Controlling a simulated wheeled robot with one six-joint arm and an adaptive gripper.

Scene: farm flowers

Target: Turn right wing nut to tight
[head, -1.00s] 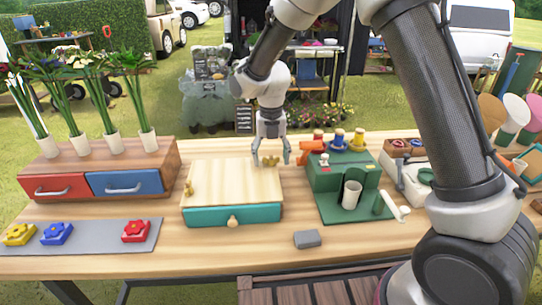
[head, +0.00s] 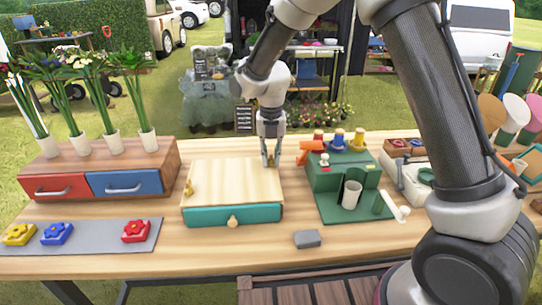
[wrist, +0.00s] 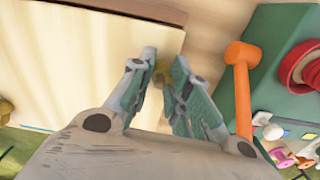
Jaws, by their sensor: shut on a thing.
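A pale wooden press board (head: 235,180) lies on a teal-fronted base with a round wooden knob (head: 232,221). The brass left wing nut (head: 189,187) stands at the board's left edge; it also shows at the left edge of the wrist view (wrist: 6,108). My gripper (head: 270,163) points down at the board's right side. In the wrist view its fingers (wrist: 165,60) are shut on the right wing nut (wrist: 161,73), a small brass piece mostly hidden between them.
An orange hammer-shaped tool (head: 306,152) and a green stand (head: 342,182) with a white cup are close on the right. A red and blue drawer box (head: 150,160) is at left. A grey block (head: 307,239) lies in front on otherwise clear tabletop.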

